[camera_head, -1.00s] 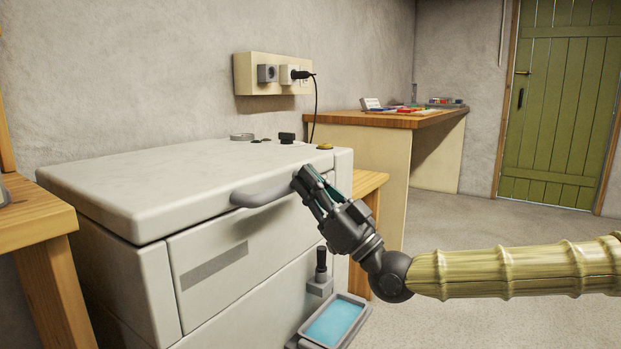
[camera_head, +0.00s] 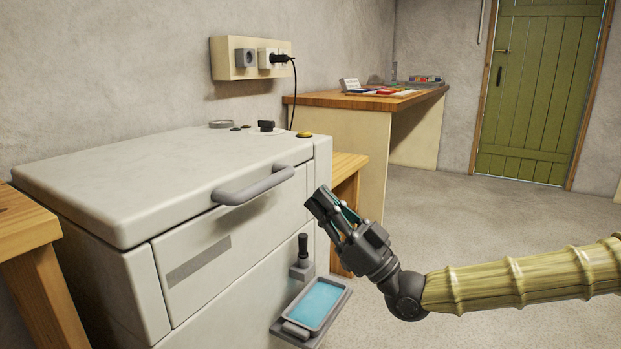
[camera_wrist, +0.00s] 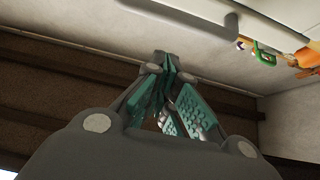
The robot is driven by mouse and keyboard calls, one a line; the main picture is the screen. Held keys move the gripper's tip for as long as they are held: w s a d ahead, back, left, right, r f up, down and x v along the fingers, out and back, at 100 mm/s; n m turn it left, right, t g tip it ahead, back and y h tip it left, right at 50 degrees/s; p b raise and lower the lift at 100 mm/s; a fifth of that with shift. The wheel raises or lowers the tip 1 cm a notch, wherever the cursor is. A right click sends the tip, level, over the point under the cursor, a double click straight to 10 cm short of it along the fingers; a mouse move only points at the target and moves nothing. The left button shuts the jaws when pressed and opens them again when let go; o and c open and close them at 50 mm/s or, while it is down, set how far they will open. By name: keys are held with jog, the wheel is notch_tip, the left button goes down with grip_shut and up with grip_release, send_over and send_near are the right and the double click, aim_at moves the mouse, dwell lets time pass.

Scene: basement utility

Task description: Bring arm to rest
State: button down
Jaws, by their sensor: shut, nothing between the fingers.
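My gripper (camera_head: 322,202) is shut and empty, at the front right of the white machine in the head view. Its fingers are apart from the machine's grey handle (camera_head: 254,186), to the right of it and a little lower. My arm reaches in from the right edge of the picture. In the wrist view the green-padded fingers (camera_wrist: 166,75) meet at their tips with nothing between them. The lid of the white machine (camera_head: 150,185) is down.
A tray with blue content (camera_head: 317,304) and a black lever (camera_head: 302,247) stick out from the machine's front below my gripper. A wooden bench (camera_head: 345,165) stands behind it. A workbench (camera_head: 350,99) with small items is at the back. Floor to the right is clear.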

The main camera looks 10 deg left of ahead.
jog(key=s+a+f+m+h+p, duration=0.1)
jog(key=s+f+m+h, duration=0.15)
jog(key=f, duration=0.85)
jog(key=s+a+f+m+g+h, duration=0.1)
jog(key=a+f+m+h, duration=0.2)
jog(key=f, duration=0.7)
jog(key=s+f+m+h+p, duration=0.15)
jog(key=f+h, duration=0.25)
jog(key=f, duration=0.7)
jog(key=s+d+f+m+g+h, duration=0.1)
jog(key=s+d+f+g+h, duration=0.2)
jog(key=s+f, duration=0.4)
jog(key=s+d+f+m+g+h, duration=0.15)
jog(key=s+d+f, duration=0.3)
jog(key=f, duration=0.55)
jog(key=s+d+f+m+g+h, duration=0.2)
jog(key=s+d+f+h, duration=0.1)
jog(key=s+d+f, duration=0.4)
jog(key=s+d+f+m+g+h+p, duration=0.1)
jog(key=s+d+f+h, duration=0.2)
jog(key=s+d, duration=0.4)
jog(key=s+d+f+m+g+h+p, duration=0.1)
jog(key=s+d+f+g+h, duration=0.2)
jog(key=d, duration=0.6)
notch_tip(320, 180, up, 38)
jog(key=t+p, duration=0.1)
jog(key=p, duration=3.6)
jog(key=shift+s+p, duration=0.3)
jog(key=shift+s, duration=0.05)
